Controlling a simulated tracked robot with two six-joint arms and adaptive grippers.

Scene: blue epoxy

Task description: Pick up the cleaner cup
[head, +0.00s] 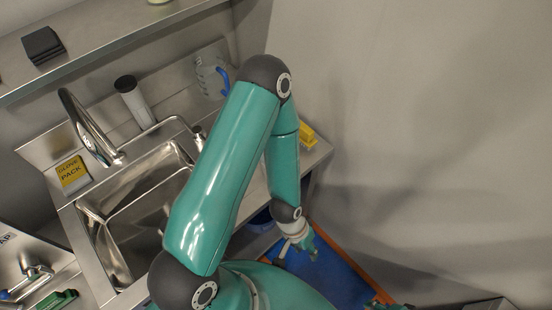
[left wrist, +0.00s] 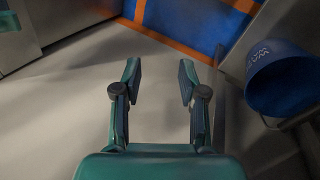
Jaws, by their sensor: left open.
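I cannot tell for sure which thing is the cleaner cup. A pale cylinder with a dark top (head: 136,103) stands behind the sink in the head view. A clear jug with a blue handle (head: 208,80) stands at the back of the counter. My left gripper (head: 314,250) hangs low beyond the counter's right end, far from both. In the left wrist view my left gripper (left wrist: 160,85) is open, with nothing between its fingers. A small teal part at the head view's bottom edge may be my right gripper (head: 385,305); its fingers are not clear.
A blue bin with lettering (left wrist: 284,80) is right of my left gripper in the wrist view. A steel sink (head: 150,200) with a tap and a yellow glove pack (head: 73,174) are at left. A yellow item (head: 307,135) is on the counter's right end. The floor (left wrist: 155,120) below is clear.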

